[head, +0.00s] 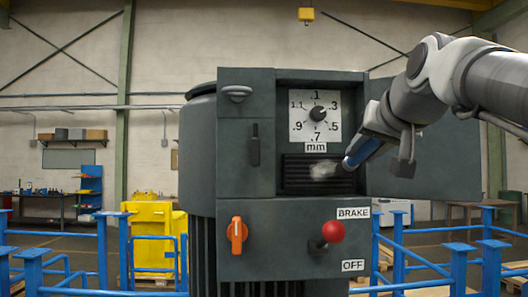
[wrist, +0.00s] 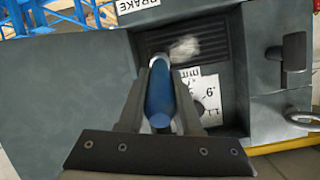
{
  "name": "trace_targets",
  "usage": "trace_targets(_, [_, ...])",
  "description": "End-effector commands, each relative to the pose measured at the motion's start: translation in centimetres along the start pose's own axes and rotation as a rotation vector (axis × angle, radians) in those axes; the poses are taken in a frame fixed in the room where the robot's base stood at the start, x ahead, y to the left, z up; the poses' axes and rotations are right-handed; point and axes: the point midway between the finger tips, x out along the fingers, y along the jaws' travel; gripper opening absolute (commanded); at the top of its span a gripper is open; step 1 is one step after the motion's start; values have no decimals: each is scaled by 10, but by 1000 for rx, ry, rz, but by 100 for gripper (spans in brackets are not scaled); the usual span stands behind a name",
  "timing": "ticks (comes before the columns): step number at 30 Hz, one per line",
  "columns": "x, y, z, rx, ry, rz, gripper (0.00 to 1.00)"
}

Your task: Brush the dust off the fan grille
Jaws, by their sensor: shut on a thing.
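The fan grille (head: 294,182) is a dark slatted panel below the dial in the open recess of the grey cabinet. A pale grey dust patch (head: 324,170) lies on its right half. The grille (wrist: 220,38) and dust (wrist: 184,48) also show near the top of the wrist view. My gripper (head: 372,140) is shut on a blue-handled brush (head: 360,153), which also shows in the wrist view (wrist: 160,95). The brush points toward the grille, its far end close to the dust patch. I cannot tell whether it touches the grille; its bristles are not clearly visible.
A dial marked mm (head: 315,117) sits above the grille. The open cabinet door (head: 440,165) stands to the right, behind my arm. Below are an orange switch (head: 237,235) and a red-knobbed brake lever (head: 332,232). Blue railings (head: 102,262) flank the cabinet.

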Motion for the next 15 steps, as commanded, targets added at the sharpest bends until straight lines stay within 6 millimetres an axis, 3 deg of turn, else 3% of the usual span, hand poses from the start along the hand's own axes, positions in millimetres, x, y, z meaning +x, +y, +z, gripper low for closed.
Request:
trace_targets(9, [-1, -27, 10, -2, 0, -3, 0])
trace_targets(15, [-1, -33, 11, -1, 0, -3, 0])
